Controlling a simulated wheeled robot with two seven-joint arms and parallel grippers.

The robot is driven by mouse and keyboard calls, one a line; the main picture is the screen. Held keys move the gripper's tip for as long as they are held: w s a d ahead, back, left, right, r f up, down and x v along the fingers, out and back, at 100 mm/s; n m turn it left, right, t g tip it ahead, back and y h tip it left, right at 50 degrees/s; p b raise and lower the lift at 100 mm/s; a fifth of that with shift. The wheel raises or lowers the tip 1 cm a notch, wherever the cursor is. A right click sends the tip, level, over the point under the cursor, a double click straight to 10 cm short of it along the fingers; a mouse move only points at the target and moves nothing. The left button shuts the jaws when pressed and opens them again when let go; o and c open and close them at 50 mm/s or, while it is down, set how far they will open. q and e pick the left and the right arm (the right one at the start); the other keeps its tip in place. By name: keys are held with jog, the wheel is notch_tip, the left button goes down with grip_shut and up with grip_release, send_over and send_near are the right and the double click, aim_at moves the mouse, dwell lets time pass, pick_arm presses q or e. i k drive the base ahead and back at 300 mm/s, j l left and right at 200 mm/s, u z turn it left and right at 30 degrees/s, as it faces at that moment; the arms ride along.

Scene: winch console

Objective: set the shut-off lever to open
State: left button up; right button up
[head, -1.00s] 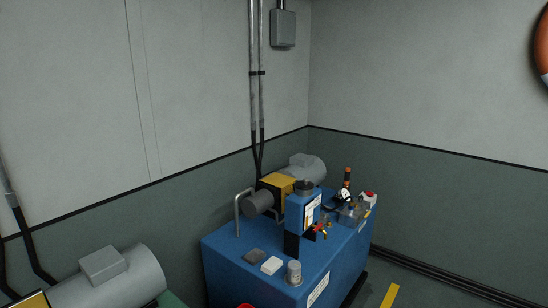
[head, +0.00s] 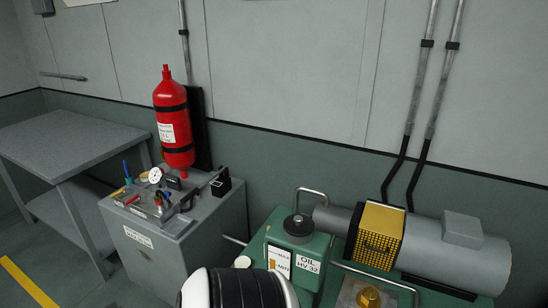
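A grey cabinet (head: 187,244) stands left of centre in the head view, with a fittings block on its top. A white-faced gauge (head: 156,175) sits at the back of this block. A dark bar-like lever (head: 199,191) runs slantwise beside it, toward a small black box. Small red and blue handles show at the front of the block. I cannot tell which of these parts is the shut-off lever, nor its setting. Neither of my grippers is in view.
A red cylinder (head: 174,130) is strapped to the wall behind the cabinet. A grey table (head: 72,136) stands at the left. A green oil tank (head: 283,240) with a yellow-caged motor (head: 376,236) fills the right foreground. Floor shows at the lower left.

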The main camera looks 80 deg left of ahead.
aim_at(138, 196)
jog(key=u, duration=3.55)
jog(key=i+z, duration=0.1)
jog(key=z, duration=0.25)
jog(key=i+j+z, duration=0.1)
jog(key=z, duration=0.25)
jog(key=j+z, duration=0.2)
jog(key=z, duration=0.2)
jog(key=i, duration=0.1)
